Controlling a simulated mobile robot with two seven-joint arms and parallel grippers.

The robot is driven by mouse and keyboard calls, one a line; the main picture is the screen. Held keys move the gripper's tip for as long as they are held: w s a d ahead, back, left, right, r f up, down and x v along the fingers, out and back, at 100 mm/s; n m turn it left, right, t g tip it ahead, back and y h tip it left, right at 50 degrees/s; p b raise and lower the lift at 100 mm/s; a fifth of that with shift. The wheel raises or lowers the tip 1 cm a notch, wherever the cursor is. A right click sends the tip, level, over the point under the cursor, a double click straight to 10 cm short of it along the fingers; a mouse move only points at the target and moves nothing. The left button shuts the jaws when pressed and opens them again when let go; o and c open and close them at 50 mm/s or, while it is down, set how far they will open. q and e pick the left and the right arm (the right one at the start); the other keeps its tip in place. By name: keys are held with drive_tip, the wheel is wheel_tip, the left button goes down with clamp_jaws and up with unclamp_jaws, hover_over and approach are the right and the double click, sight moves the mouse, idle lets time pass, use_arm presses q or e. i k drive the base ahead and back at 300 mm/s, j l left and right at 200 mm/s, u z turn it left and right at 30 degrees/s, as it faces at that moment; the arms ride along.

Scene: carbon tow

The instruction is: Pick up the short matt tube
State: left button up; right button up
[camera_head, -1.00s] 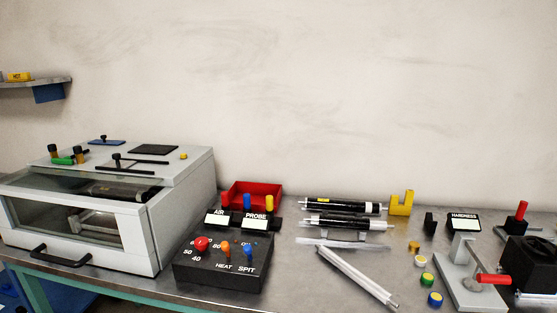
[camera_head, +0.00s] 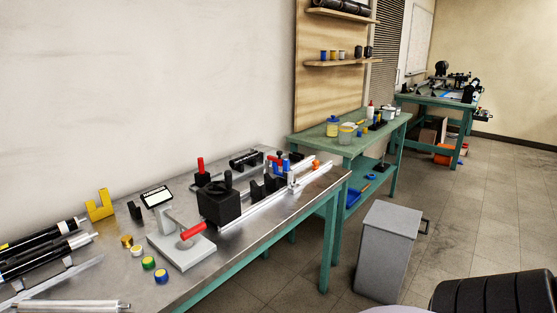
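Neither of my grippers is in view. Two long black tubes, the rear one (camera_head: 38,234) and the front one (camera_head: 42,258), lie at the left end of the steel bench (camera_head: 118,281). A silver tube (camera_head: 68,306) lies in front of them, cut off by the lower edge. A shorter dark cylinder (camera_head: 245,159) lies at the back of the bench, farther right. More dark tubes (camera_head: 342,5) lie on the upper wall shelf. I cannot tell from their surfaces which of these, if any, is the short matt tube.
A hardness tester (camera_head: 183,245) with a red handle and a black block (camera_head: 220,206) on a rail stand on the bench. A grey bin (camera_head: 390,252) stands on the floor. A green table (camera_head: 320,141) lies beyond. Floor (camera_head: 470,210) is free at right.

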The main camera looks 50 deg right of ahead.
sight(236, 162)
drive_tip(key=z, duration=1.45)
drive_tip(key=i+l, duration=0.4)
drive_tip(key=l, duration=0.15)
drive_tip(key=i+l, duration=0.85)
drive_tip(key=l, duration=0.25)
